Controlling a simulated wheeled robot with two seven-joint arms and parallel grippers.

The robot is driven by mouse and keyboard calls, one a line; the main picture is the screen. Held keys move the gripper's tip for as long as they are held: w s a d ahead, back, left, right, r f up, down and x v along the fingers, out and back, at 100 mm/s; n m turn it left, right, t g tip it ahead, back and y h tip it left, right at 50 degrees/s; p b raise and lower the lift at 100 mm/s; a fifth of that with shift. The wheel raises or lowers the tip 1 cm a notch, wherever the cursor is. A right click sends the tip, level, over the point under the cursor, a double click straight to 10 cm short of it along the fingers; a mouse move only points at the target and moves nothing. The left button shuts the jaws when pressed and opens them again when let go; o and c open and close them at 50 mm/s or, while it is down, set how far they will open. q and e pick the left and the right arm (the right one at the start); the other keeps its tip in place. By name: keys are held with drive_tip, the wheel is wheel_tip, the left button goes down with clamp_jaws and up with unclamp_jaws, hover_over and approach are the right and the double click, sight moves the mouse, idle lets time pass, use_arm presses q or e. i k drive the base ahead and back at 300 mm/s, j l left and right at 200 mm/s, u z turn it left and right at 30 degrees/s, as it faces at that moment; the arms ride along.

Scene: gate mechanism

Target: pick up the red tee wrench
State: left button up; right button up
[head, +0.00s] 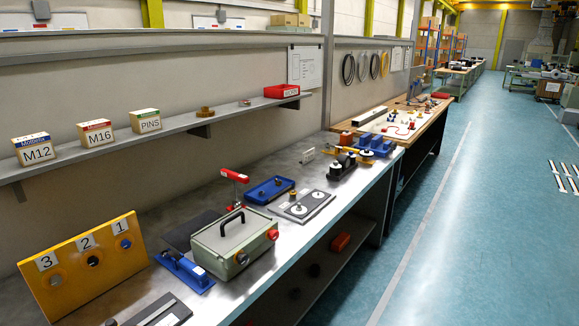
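A red T-shaped tool (235,176), which looks like the red tee wrench, stands upright on the grey metal bench (330,215). Its crossbar is at the top, and its lower end is partly hidden behind the green box (234,243) with a black handle. A blue tray (270,189) lies just to its right. Neither of my grippers shows in the head view.
A yellow board (82,268) numbered 3, 2, 1 stands at the left. A blue fixture (184,272) and a grey plate (300,205) with knobs lie near the green box. A shelf (180,127) with labelled boxes runs above. The blue floor at right is open.

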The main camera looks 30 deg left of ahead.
sight(241, 179)
drive_tip(key=i+u, duration=0.15)
drive_tip(key=i, duration=0.35)
drive_tip(key=i+l+u, duration=0.1)
drive_tip(key=i, duration=0.35)
drive_tip(key=i+l+u, duration=0.15)
drive_tip(key=i, duration=0.35)
drive_tip(key=i+l+u, duration=0.1)
drive_tip(key=i, duration=0.35)
drive_tip(key=l, duration=0.1)
